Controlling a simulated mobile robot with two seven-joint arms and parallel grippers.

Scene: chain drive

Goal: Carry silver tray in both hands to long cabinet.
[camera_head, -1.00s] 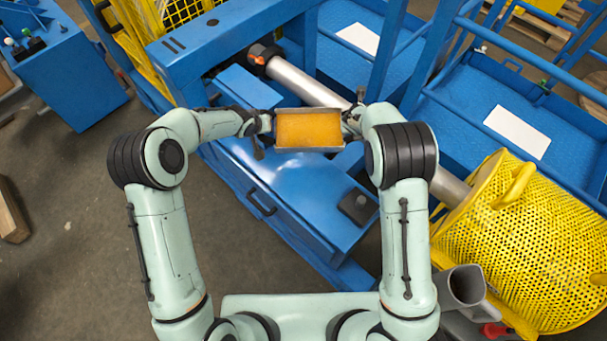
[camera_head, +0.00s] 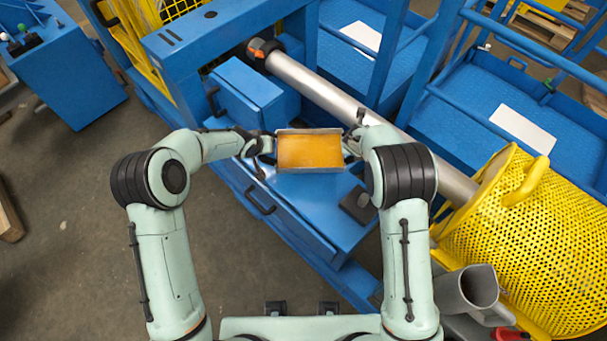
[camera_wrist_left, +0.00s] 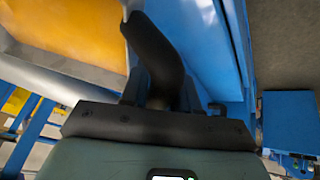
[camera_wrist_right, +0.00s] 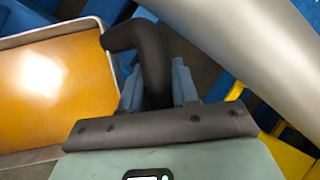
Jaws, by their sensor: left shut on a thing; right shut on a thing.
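The silver tray (camera_head: 310,171) has a thin metal rim and an orange-yellow inside that looks empty. It is held between my two grippers, above a blue cabinet (camera_head: 300,215) with a dark handle, and looks about level. My left gripper (camera_head: 265,147) is shut on its left side and my right gripper (camera_head: 350,146) on its right side. The tray's rim shows in the left wrist view (camera_wrist_left: 45,72) and the right wrist view (camera_wrist_right: 40,36). The fingertips' contact is partly hidden. I cannot tell whether this blue cabinet is the long cabinet.
A thick silver pipe (camera_head: 325,90) runs diagonally behind the tray. A yellow perforated basket (camera_head: 530,225) and a grey jug (camera_head: 470,290) stand at the right. A blue control box (camera_head: 70,80) is at the far left.

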